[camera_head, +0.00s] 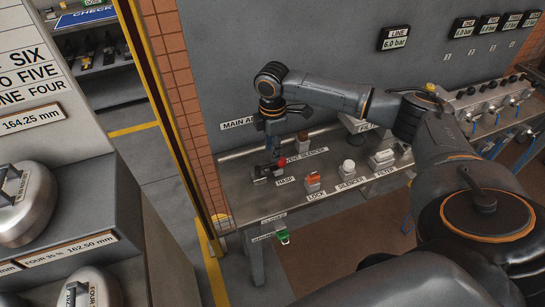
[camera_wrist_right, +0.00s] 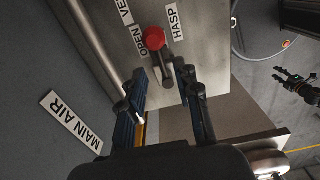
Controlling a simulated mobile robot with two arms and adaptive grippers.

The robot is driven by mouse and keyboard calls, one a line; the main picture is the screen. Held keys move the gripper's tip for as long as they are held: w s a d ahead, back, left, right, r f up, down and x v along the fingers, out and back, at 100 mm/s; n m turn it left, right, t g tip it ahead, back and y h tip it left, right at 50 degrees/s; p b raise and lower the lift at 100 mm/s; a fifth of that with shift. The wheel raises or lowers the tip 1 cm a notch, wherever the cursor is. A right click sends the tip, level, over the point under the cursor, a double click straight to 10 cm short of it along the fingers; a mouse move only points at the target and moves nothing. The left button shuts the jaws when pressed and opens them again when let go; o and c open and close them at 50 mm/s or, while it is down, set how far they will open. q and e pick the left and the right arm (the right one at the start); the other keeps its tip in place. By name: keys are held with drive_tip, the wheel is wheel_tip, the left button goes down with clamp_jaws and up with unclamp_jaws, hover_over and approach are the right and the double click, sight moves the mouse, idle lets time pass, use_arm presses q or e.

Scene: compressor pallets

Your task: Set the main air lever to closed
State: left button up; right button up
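The main air lever has a red knob (camera_head: 282,162) and stands at the left end of the metal bench. In the right wrist view its red knob (camera_wrist_right: 155,37) is beside the OPEN label (camera_wrist_right: 153,39), and a dark stem runs down from it. My right gripper (camera_head: 276,138) is above the lever, pointing down. In the wrist view its blue-padded fingers (camera_wrist_right: 164,76) are apart, with the stem's end between or just beyond the tips; contact cannot be told.
The bench (camera_head: 228,180) carries a black hasp (camera_head: 262,173), an orange lock (camera_head: 313,182), a white silencer (camera_head: 347,166) and a filter (camera_head: 382,158). A grey wall panel (camera_head: 235,60) stands behind. A brick pillar and yellow post are at the left. A green tag (camera_head: 283,237) hangs in front.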

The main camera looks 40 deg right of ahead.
sight(271, 166)
drive_tip(key=shift+f, duration=2.4)
clamp_jaws()
